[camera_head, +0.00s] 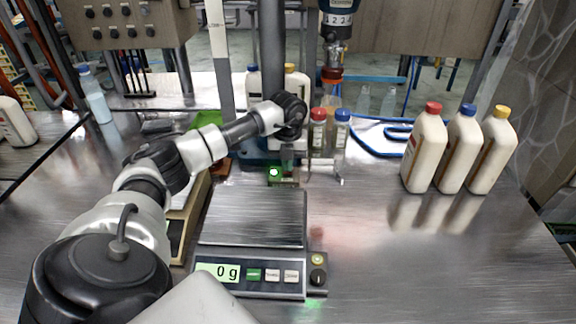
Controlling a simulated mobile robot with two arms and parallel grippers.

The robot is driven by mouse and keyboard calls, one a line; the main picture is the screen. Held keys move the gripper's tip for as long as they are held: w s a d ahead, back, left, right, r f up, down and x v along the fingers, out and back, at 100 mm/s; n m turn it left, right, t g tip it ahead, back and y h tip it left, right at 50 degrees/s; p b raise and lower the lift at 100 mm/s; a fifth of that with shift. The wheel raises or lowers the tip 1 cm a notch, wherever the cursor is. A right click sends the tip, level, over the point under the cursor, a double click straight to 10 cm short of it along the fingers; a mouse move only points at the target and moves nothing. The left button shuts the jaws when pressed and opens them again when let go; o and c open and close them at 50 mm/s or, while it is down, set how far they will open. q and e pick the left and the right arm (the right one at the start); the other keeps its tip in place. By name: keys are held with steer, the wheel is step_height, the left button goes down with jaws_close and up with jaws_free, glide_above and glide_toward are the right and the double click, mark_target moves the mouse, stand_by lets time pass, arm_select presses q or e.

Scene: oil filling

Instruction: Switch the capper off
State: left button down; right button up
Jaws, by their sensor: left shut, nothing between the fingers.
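The capper has a grey column (272,60) and a hanging head (337,27) with a dark red chuck below it. A small box with a lit green button (274,172) sits at the front of its base. My left arm reaches in from the left, and its wrist bends down over this box. My left gripper (287,168) is small and partly dark against the base; it is shut and empty, just right of the green light. I cannot tell whether it touches the box. My right gripper is not in view.
A scale (252,218) reading 0 g stands in front of the capper. Two small bottles with red (318,130) and blue (341,130) caps stand right of my gripper. Several large white bottles (424,150) stand further right. The front right table is clear.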

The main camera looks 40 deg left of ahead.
arm_select(q)
steer(key=shift+s+f+b, duration=0.1)
steer(key=shift+f+b, duration=0.3)
steer(key=shift+f, duration=0.4)
steer(key=shift+r, duration=0.15)
steer(key=shift+r+p, duration=0.9)
steer(key=shift+p, duration=0.1)
step_height(320, 180, up, 5)
steer(key=p, duration=0.4)
